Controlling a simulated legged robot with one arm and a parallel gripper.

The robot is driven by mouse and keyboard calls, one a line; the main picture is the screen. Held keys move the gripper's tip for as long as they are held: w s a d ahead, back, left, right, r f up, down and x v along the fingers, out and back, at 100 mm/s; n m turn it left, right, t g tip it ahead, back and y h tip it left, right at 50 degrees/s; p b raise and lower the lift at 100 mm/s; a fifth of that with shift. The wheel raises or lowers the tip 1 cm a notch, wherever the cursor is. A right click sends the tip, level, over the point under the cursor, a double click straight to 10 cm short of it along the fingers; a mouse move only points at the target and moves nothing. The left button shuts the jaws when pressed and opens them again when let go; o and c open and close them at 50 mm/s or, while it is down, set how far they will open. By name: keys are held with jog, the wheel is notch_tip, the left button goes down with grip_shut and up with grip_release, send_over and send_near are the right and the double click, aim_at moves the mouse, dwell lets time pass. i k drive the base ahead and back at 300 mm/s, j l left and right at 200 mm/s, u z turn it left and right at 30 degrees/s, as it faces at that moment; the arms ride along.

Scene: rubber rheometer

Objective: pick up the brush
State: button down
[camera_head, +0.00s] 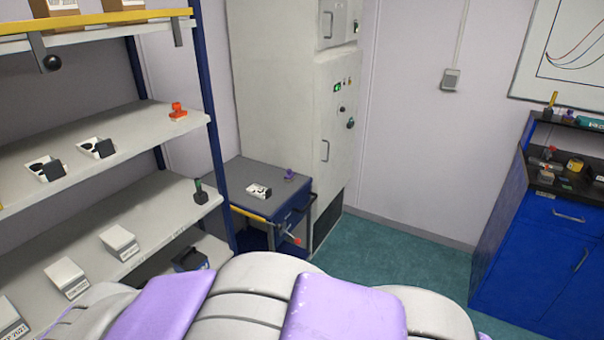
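I cannot make out a brush for certain in the head view. A small upright item with a yellow top (552,98) stands on the ledge above the blue cabinet at the right; it is too small to tell whether it is the brush. A small black item with a green top (200,190) stands at the right end of the lower shelf; I cannot tell what it is either. My gripper is not in view. Only purple and grey parts of my own body show along the bottom edge.
A shelf rack (215,150) with white boxes fills the left side. A small cart (262,172) carries a white tray item and a purple item beside the tall beige cabinet (285,90). Green floor (405,268) is free before the blue cabinet (530,250).

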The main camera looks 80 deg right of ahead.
aim_at(289, 175)
jog(key=z, duration=2.5)
jog(key=i+l+u, duration=0.1)
jog(key=i, duration=0.4)
jog(key=i+l, duration=0.25)
jog(key=i, duration=0.25)
jog(key=i+l+u, duration=0.15)
jog(key=i, duration=0.35)
jog(key=i+l, duration=0.3)
jog(key=i, duration=0.2)
jog(key=i+l+u, duration=0.15)
jog(key=i, duration=0.35)
jog(key=l, duration=0.1)
